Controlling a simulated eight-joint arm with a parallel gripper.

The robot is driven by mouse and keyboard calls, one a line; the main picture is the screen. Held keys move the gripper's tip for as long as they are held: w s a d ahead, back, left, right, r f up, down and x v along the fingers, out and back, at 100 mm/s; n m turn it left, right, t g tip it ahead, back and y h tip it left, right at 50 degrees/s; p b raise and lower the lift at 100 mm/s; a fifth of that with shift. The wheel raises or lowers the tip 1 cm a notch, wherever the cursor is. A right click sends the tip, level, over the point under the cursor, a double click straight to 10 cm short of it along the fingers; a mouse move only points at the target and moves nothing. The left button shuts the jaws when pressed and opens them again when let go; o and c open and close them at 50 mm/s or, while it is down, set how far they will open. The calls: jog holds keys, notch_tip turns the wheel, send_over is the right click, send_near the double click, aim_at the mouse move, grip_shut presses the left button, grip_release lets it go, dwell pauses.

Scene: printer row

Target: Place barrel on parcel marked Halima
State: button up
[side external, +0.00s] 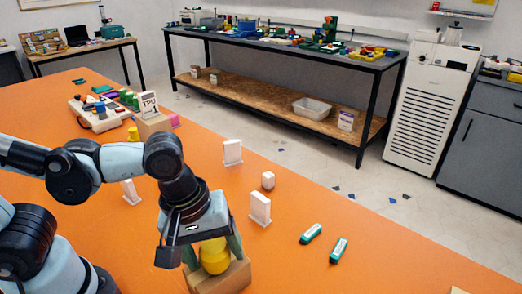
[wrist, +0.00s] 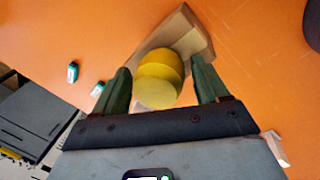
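A yellow barrel (side external: 214,256) stands upright on a light brown parcel (side external: 236,279), below my gripper (side external: 213,250). The wrist view shows the barrel (wrist: 158,82) in front of the parcel (wrist: 190,32). My gripper (wrist: 160,66) has its two green fingers on either side of the barrel, with a narrow gap visible on each side, so it looks open around it. No name on the parcel is readable. Another yellow piece (side external: 133,133) stands far back on the orange table beside a brown box (side external: 152,128).
A TPU sign (side external: 149,104) and a white tray-like device (side external: 98,116) are farther back.

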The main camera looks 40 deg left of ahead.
jog(key=shift+o, duration=0.3)
jog(key=shift+r, duration=0.15)
jog(key=v, duration=1.2)
jog(key=w+a+f+m+t+y, duration=0.1)
jog(key=w+a+f+m+t, duration=0.4)
jog(key=w+a+m, duration=0.4)
jog(key=a+f, duration=0.1)
jog(key=a, duration=0.2)
jog(key=shift+a+f+m+y, duration=0.15)
jog(key=shift+f+m+y, duration=0.15)
jog(key=shift+f+m, duration=0.1)
